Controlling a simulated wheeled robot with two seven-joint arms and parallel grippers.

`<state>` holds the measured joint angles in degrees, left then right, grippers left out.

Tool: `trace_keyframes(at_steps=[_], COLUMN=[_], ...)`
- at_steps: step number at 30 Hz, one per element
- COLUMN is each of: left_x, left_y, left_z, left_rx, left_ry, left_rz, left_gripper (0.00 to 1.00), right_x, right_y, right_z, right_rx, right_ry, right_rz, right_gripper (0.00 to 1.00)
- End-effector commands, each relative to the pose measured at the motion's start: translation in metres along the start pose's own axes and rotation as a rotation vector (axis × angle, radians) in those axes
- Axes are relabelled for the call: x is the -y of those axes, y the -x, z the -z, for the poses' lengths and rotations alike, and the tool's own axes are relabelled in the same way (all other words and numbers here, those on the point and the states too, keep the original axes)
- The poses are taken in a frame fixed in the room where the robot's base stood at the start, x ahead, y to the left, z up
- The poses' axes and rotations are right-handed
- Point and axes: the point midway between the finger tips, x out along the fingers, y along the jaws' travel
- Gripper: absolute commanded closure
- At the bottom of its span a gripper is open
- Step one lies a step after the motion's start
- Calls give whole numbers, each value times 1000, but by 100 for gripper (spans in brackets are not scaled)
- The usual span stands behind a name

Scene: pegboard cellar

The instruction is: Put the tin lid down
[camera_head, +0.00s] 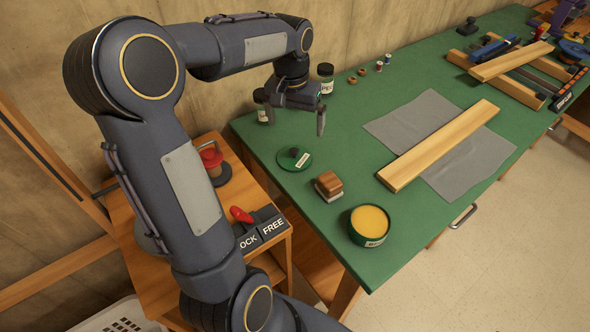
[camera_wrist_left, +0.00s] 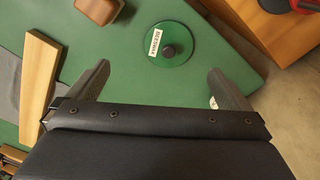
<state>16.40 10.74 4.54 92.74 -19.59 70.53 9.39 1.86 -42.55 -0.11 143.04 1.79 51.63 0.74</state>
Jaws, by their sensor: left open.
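The tin lid (camera_head: 294,159) is a round green disc with a dark knob and a pale label. It lies flat on the green bench top, and also shows in the left wrist view (camera_wrist_left: 178,52). The open tin (camera_head: 369,226), filled with yellow wax, stands near the bench's front edge. My left gripper (camera_head: 297,128) is open and empty above the bench, behind the lid and apart from it. Its two spread fingers show in the left wrist view (camera_wrist_left: 160,88), with the lid beyond them. My right gripper is not in view.
A long wooden board (camera_head: 440,145) lies on a grey cloth (camera_head: 400,124) to the right. Small dark jars (camera_head: 326,78) stand at the wall. Bare bench surrounds the lid.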

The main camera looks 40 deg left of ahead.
Motion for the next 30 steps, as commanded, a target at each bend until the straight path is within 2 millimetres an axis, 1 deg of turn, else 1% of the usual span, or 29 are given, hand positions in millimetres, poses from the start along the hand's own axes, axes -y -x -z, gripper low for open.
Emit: trace_keyframes(at_steps=[1,2,3,5,6,8,9,12,15,18,21,30], left_x=[-8,-13,-20,-31,-38,-48,-55,-70,-81,-89,-93,-94], left_y=[12,18,24,31,34,35,34,28,18,10,6,5], left_z=[-18,-30,-47,-74,-92,-119,-136,-174,-203,-220,-228,-230], left_rx=[-34,-53,-79,-121,-150,-191,-218,-279,-323,-353,-368,-369], left_ry=[-16,-25,-38,-57,-66,-81,-91,-109,-120,-128,-129,-130], left_rz=[-24,-40,-66,-108,-137,-182,-211,-280,-336,-374,-394,-397], left_gripper=[0,0,0,0,0,0,0,0,0,0,0,0], right_x=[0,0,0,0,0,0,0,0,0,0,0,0], right_y=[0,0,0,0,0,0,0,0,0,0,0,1], right_z=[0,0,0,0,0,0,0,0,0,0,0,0], right_rx=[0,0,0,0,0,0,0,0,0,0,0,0], right_ry=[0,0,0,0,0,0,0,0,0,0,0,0], right_rz=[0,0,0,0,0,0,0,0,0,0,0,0], right_gripper=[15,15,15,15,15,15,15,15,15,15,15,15])
